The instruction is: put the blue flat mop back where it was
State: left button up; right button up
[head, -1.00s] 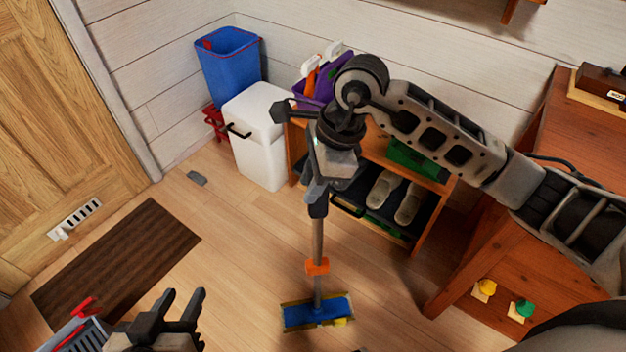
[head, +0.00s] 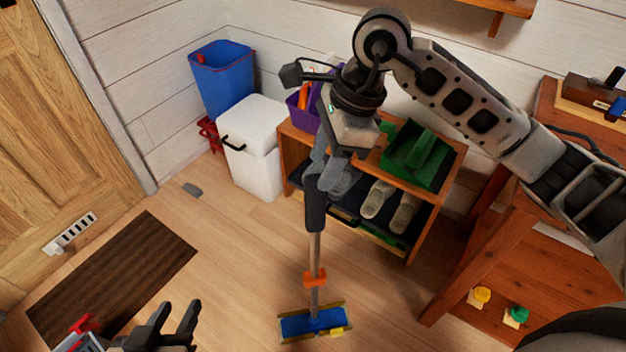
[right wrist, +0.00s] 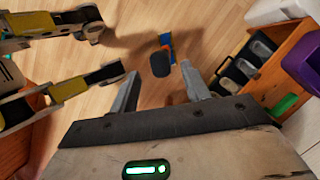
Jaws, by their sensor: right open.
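The blue flat mop (head: 314,322) stands upright on the wooden floor, its blue head flat and edged in yellow. Its handle rises past an orange collar (head: 315,278) to a dark grip (head: 315,207). My right gripper (head: 325,172) is at the top of this grip, pointing down with its fingers apart. In the right wrist view the dark grip end (right wrist: 160,63) shows beyond the open fingertips, and part of the blue head (right wrist: 167,42) lies behind it. My left gripper (head: 176,322) is open and empty at the bottom left, away from the mop.
A wooden shelf (head: 425,232) with slippers, a green caddy (head: 418,155) and a purple caddy (head: 300,112) stands behind the mop. A white bin (head: 255,145) and a blue bin (head: 222,80) are left of it. A dark mat (head: 115,275) lies by the door.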

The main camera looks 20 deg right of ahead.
jog(key=shift+v, duration=1.75)
